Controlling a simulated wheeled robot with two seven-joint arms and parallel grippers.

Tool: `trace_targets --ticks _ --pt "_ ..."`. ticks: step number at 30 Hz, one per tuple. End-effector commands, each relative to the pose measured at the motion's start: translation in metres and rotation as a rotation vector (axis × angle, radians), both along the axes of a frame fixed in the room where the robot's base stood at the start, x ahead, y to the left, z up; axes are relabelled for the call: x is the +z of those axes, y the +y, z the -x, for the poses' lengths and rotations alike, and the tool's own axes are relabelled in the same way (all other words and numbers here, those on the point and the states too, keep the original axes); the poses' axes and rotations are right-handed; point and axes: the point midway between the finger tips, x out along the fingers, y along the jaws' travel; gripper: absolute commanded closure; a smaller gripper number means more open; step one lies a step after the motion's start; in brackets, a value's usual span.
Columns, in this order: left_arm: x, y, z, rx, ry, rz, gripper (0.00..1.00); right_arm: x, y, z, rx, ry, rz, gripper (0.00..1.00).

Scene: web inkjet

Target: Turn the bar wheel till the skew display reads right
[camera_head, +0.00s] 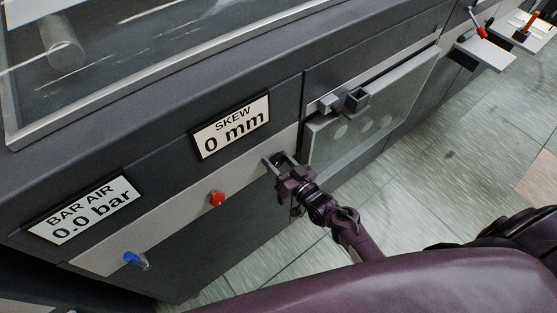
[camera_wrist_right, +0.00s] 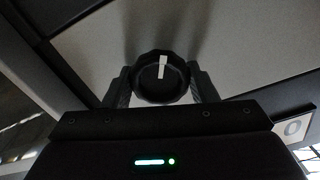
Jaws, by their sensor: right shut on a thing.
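The skew display (camera_head: 232,127) on the machine front reads "SKEW 0 mm". The bar wheel (camera_wrist_right: 161,78) is a dark round knob with a white mark, seen in the right wrist view. My right gripper (camera_wrist_right: 161,88) is shut on it, one finger on each side. In the head view my right gripper (camera_head: 282,165) is at the light panel strip below and right of the skew display, and it hides the wheel there. The wheel's white mark stands almost upright in the wrist view. My left gripper is not in view.
A second display (camera_head: 85,211) reads "BAR AIR 0.0 bar". A red button (camera_head: 216,198) and a blue knob (camera_head: 135,259) sit on the panel strip left of my gripper. A grey handle block (camera_head: 352,101) juts out on the right. Open floor (camera_head: 430,180) lies to the right.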

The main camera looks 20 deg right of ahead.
Motion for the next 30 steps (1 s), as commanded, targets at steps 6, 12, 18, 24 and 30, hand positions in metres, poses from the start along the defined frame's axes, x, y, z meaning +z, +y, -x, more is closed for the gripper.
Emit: trace_targets --ticks 6,12,18,24,30 --pt "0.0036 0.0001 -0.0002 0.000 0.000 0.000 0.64 0.0004 -0.0003 -0.0001 -0.001 0.052 -0.141 0.70" --pt "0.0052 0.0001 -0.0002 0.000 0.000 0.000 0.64 0.0003 -0.0007 -0.0002 -0.001 0.082 -0.225 0.70" --pt "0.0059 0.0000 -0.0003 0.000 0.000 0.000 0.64 0.0001 -0.0010 -0.0002 -0.001 0.097 -0.265 0.70" --pt "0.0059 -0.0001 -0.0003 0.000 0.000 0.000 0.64 -0.0001 -0.0010 -0.0003 -0.001 0.100 -0.274 0.70" --pt "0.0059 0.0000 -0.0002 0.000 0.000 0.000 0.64 -0.0002 -0.0011 -0.0003 -0.001 0.100 -0.273 0.70"
